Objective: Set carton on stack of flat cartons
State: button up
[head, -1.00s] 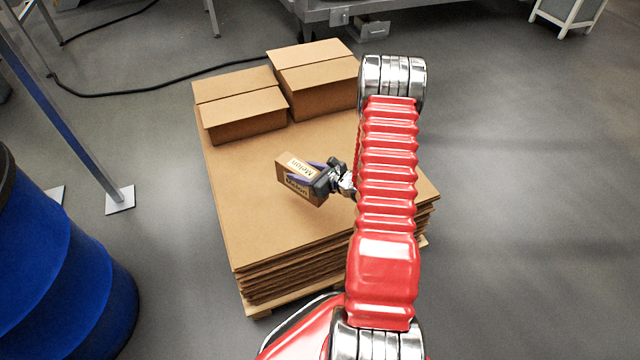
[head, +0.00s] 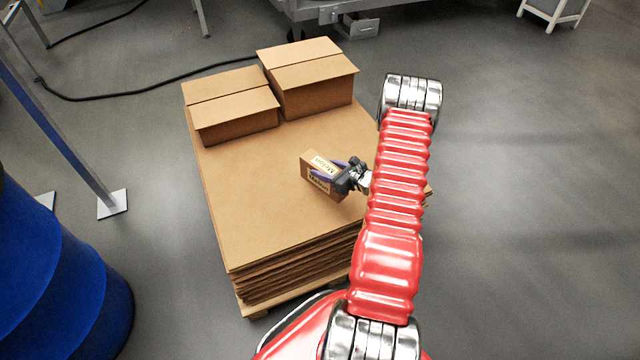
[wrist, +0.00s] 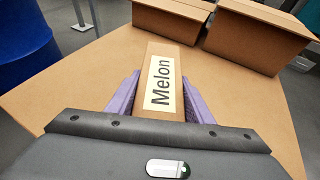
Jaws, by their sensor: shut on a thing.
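The small brown carton with white "Melon" labels (head: 318,176) is between the purple fingers of my gripper (head: 330,172), over the right part of the stack. In the wrist view the carton (wrist: 163,85) sits between the two fingers, its Melon label facing the camera. My gripper is shut on it. The stack of flat cartons (head: 255,205) lies on a wooden pallet, and its broad top shows around the carton. I cannot tell whether the carton's underside touches the stack or hangs just above it.
Two larger closed boxes (head: 235,118) (head: 315,95) stand at the back of the stack. A blue drum (head: 60,280) is at the lower left, and a blue post (head: 70,140) stands left of the pallet. The front and left of the stack top are clear.

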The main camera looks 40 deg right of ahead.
jog(key=shift+f, duration=1.8)
jog(key=shift+f, duration=2.1)
jog(key=shift+f, duration=0.1)
jog(key=o, duration=1.3)
jog(key=shift+o, duration=0.2)
